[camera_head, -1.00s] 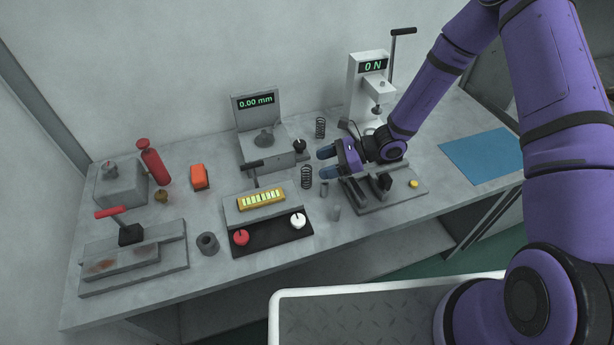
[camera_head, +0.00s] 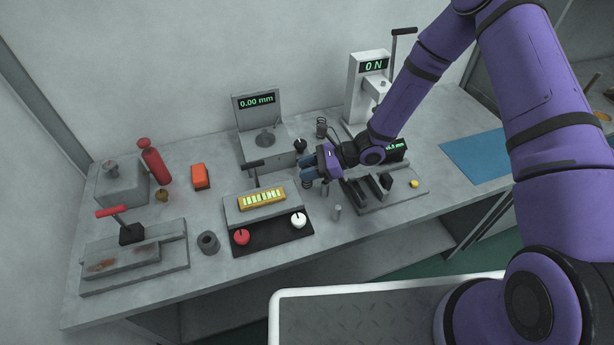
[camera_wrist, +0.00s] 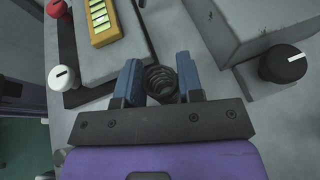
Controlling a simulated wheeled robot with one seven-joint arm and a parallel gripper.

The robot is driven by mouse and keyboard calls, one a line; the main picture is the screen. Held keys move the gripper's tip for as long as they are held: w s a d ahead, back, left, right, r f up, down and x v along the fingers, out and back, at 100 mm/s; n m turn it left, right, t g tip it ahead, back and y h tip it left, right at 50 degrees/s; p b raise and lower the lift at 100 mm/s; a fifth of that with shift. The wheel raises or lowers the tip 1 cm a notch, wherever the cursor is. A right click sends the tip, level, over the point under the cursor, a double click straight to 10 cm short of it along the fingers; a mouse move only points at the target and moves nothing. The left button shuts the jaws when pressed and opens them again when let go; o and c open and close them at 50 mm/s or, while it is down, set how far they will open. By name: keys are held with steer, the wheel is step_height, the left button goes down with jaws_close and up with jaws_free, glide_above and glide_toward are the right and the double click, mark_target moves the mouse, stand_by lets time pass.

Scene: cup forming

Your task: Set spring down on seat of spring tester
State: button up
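A dark coil spring (camera_wrist: 161,80) stands between the two blue fingers of my gripper (camera_wrist: 158,82) in the wrist view, seen from above. The fingers are open on either side of it, with a small gap at the left finger; contact at the right finger is unclear. In the head view my gripper (camera_head: 309,167) is over this spring, mostly hiding it; its lower coils (camera_head: 307,185) show below the fingers. The white spring tester (camera_head: 355,92) stands at the back right, its display reading 0 N. My arm hides its seat.
A second spring (camera_head: 321,128) stands farther back. A dial-gauge stand (camera_head: 262,102) reading 0.00 mm is behind my gripper, with a black knob (camera_wrist: 283,63) close by. A lever fixture with red and white knobs (camera_head: 298,220) is at the left. The blue mat (camera_head: 475,155) is clear.

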steer(key=shift+r, duration=0.1)
steer(key=shift+c, duration=0.3)
steer(key=shift+r, duration=0.2)
step_height(320, 180, up, 9)
steer(key=shift+r, duration=0.2)
steer(key=w+d+f+m+t+h, duration=0.1)
steer(key=w+d+m+t+h, duration=0.4)
steer(key=d, duration=0.8)
steer(key=w+d+m+t+h, duration=0.2)
steer(key=w+d+m+t, duration=0.45)
steer(key=d, duration=0.75)
step_height(320, 180, up, 13)
steer(key=w+m+t+h, duration=0.1)
steer(key=w+m+h, duration=0.1)
steer(key=m, duration=0.1)
steer(key=shift+w+r, duration=0.2)
steer(key=shift+w, duration=0.1)
steer(key=shift+d+t, duration=0.1)
steer(key=shift+t, duration=0.15)
